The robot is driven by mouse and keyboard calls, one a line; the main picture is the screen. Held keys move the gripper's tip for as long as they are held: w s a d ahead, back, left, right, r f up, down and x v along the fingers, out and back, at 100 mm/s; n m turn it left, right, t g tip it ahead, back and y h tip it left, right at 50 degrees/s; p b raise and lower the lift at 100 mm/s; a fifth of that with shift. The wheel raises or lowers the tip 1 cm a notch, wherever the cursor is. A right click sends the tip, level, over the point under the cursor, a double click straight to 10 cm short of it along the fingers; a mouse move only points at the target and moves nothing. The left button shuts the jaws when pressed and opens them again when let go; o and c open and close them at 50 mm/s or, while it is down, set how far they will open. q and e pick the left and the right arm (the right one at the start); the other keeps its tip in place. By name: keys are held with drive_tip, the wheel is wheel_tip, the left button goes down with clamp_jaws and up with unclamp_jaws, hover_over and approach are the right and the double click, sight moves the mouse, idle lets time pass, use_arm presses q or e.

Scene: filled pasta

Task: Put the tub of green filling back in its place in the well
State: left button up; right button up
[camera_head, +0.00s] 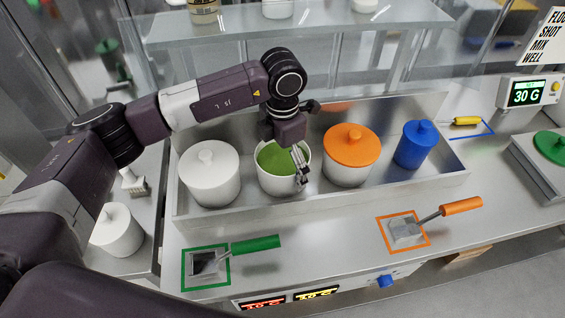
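The tub of green filling (270,182) is white and open, with green filling (273,158) showing inside. It is in the steel well (330,206), between a white lidded tub (212,180) and a tub with an orange lid (350,148). It looks upright; I cannot tell whether its base touches the well floor. My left gripper (300,168) points down at the tub's right rim, its fingers close together there. Whether they are shut on the rim is not clear. My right gripper is not in view.
A blue lidded tub (416,146) stands at the well's right end. In front lie a green-handled scoop (252,244) in a green square and an orange-handled one (460,206) in an orange square. A shelf (330,24) hangs above. Another white lidded pot (116,232) is left.

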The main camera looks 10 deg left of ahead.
use_arm(q)
wheel_tip(320, 180, up, 12)
drive_tip(key=b, duration=0.3)
drive_tip(key=shift+b, duration=0.35)
idle(0.4)
